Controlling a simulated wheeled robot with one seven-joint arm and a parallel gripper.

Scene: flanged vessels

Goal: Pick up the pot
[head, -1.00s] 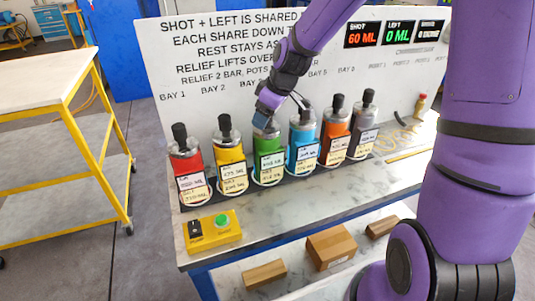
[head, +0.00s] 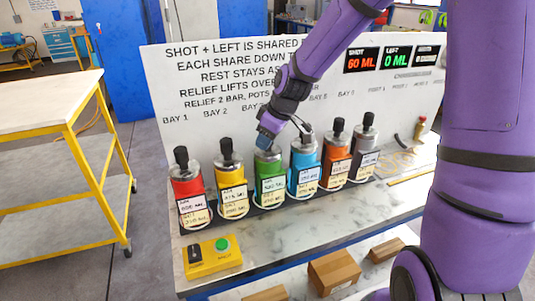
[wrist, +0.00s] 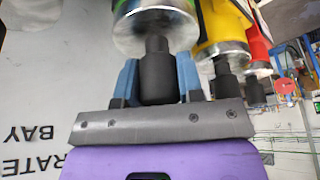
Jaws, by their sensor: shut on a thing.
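The pots are upright coloured cylinders with metal lids and black knobs, standing in a row on the bench. My gripper (head: 266,137) is over the green pot (head: 269,176), third from the left. In the wrist view my gripper (wrist: 158,88) has its blue fingers either side of the green pot's black knob (wrist: 157,70), shut on it. The metal lid (wrist: 155,28) is just beyond the fingertips. The green pot stands level with its neighbours; I cannot see a gap under it. Its knob is hidden by my fingers in the head view.
The red pot (head: 184,186) and yellow pot (head: 229,178) stand to the left, the blue pot (head: 303,165) close on the right, then orange and grey ones. A yellow button box (head: 212,258) sits in front. A white sign board (head: 165,85) stands behind.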

